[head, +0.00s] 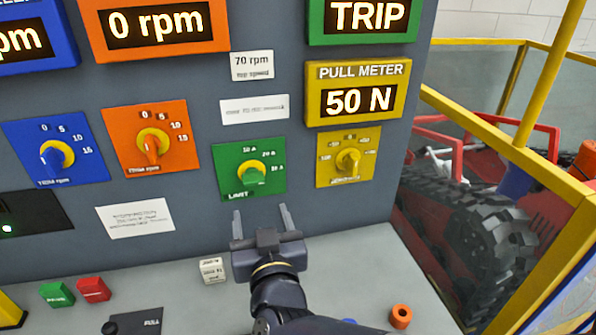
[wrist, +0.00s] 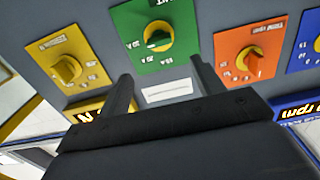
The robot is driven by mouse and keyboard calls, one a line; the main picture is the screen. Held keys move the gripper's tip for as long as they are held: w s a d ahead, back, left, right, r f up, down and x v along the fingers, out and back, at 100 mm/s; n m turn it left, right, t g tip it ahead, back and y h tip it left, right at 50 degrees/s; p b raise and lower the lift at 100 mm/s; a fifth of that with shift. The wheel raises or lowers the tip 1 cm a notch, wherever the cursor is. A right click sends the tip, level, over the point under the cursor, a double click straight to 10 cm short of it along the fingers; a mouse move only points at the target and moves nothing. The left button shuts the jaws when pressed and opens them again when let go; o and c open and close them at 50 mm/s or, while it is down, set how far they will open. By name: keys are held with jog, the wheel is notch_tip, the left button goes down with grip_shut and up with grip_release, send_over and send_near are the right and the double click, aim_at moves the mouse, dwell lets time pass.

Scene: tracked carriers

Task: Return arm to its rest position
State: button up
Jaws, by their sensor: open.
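My gripper (head: 261,222) is open and empty, in front of the lower part of the grey control panel (head: 215,180), just below the green knob plate marked LIMIT (head: 250,187). In the wrist view my gripper (wrist: 160,88) shows its two fingers spread apart. The green knob (wrist: 157,40) appears beyond and above the gap between them. The fingers look clear of the knob; the exact distance to the panel cannot be told.
Blue (head: 57,171), orange (head: 151,162) and yellow (head: 348,177) knob plates flank the green one. Green (head: 57,294) and red (head: 93,289) blocks, a small white label block (head: 212,270) and an orange ring (head: 400,316) are on the desk.

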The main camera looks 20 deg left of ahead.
aim_at(254, 184)
jog(key=p+x, duration=0.1)
jog(key=x, duration=0.9)
jog(key=shift+w+a, duration=0.1)
jog(key=shift+w, duration=0.2)
jog(key=shift+p, duration=0.45)
jog(key=shift+s+n, duration=0.1)
jog(key=shift+n, duration=0.2)
jog(key=shift+f+b, duration=0.2)
jog(key=shift+b, duration=0.2)
